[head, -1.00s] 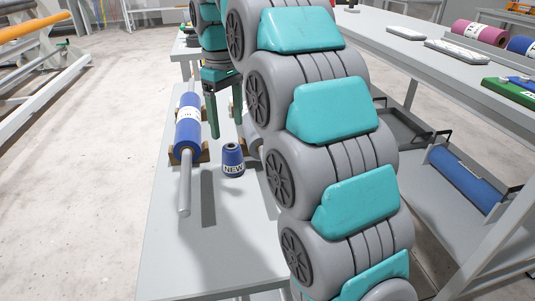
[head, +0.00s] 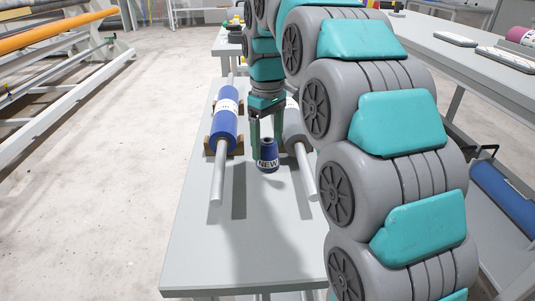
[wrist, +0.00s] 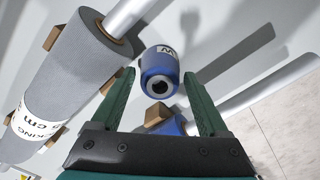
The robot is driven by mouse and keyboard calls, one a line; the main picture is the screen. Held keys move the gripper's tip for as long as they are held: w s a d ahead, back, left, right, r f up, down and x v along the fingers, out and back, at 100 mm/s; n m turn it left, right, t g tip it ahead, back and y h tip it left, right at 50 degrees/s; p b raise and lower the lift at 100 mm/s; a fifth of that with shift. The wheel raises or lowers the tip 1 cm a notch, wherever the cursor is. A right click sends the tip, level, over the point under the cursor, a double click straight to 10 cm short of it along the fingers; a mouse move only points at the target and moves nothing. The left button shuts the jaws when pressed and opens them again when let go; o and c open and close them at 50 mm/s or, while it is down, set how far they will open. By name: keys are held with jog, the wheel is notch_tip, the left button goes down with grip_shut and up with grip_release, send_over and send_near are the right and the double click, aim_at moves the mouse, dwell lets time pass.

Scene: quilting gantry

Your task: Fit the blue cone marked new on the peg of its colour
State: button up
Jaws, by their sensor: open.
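The blue cone marked NEW (head: 267,158) stands upright on the grey table. In the wrist view the cone (wrist: 159,66) shows its dark top hole and part of its label, between the two fingertips in the picture. My gripper (head: 267,143) is open, its green fingers pointing down at the cone's upper part. It also shows open and empty in the wrist view (wrist: 159,74). I cannot tell whether the fingertips are beside the cone or still above it. No peg can be made out in these frames.
A blue roll on a metal bar (head: 224,122) lies left of the cone on wooden blocks. A grey roll (wrist: 72,72) lies on the other side, partly behind my gripper in the head view. The table's near part (head: 235,255) is clear. A shelving bench (head: 470,70) stands right.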

jog(key=shift+f, duration=0.25)
grip_shut()
dwell(0.5)
jog(key=shift+r, duration=0.15)
